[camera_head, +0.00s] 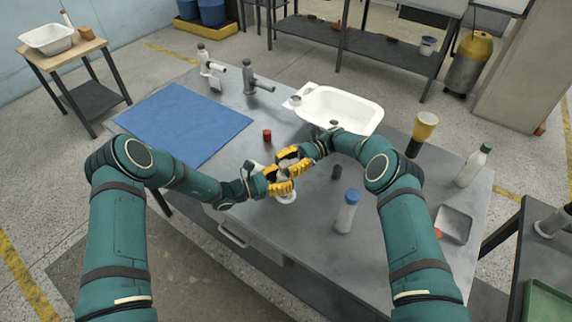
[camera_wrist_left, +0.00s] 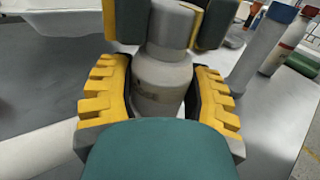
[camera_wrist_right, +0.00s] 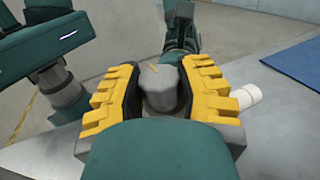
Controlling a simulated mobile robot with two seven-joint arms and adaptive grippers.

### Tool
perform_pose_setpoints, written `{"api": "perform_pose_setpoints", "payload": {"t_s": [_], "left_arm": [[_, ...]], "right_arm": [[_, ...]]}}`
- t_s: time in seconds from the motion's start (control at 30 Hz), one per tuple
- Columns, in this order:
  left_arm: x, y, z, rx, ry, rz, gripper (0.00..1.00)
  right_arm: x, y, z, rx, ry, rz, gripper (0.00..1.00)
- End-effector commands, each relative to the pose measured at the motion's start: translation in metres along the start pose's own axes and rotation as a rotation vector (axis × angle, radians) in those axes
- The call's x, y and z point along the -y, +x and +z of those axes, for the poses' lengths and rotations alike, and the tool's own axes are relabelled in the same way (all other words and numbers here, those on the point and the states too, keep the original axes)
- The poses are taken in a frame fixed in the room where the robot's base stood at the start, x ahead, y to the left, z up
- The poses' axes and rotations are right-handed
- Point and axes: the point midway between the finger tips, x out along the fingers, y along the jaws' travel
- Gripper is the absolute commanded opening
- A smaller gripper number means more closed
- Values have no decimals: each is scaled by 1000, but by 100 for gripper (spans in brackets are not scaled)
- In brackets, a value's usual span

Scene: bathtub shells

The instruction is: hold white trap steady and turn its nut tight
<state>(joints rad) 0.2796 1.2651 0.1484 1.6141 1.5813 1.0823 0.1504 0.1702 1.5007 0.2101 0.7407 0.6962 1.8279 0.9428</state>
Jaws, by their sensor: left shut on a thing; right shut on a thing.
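The white trap (camera_head: 287,198) stands upright on the grey workbench, mostly hidden between my two grippers. My left gripper (camera_head: 281,180) is shut around its pale cylindrical body (camera_wrist_left: 160,85), which fills the space between the yellow fingers. My right gripper (camera_head: 292,158) is shut just above, around the grey faceted nut (camera_wrist_right: 158,88) at the top. A white pipe stub (camera_wrist_right: 246,96) sticks out sideways beside the right fingers in the right wrist view. Whether the nut is fully seated cannot be told.
A blue-capped bottle (camera_head: 347,212) stands at right front. A white basin (camera_head: 340,110) sits behind, a blue mat (camera_head: 183,122) at left. A metal tray (camera_head: 454,224) is at right.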

Motion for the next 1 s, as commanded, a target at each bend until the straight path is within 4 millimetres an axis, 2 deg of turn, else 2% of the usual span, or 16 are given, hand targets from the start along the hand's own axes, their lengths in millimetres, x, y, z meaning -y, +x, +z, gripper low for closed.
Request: {"api": "perform_pose_setpoints", "payload": {"t_s": [0.67, 0.7, 0.77, 1.0], "left_arm": [[0, 0, -1, -2, 0, -1, 10], [0, 0, -1, -2, 0, -1, 10], [0, 0, -1, -2, 0, -1, 10], [0, 0, -1, -1, 0, -1, 10]], "right_arm": [[0, 1, 1, 1, 1, 52, 1], [0, 1, 1, 1, 1, 51, 50], [0, 1, 1, 0, 1, 51, 70], [-1, 0, 0, -1, 2, 50, 70]]}}
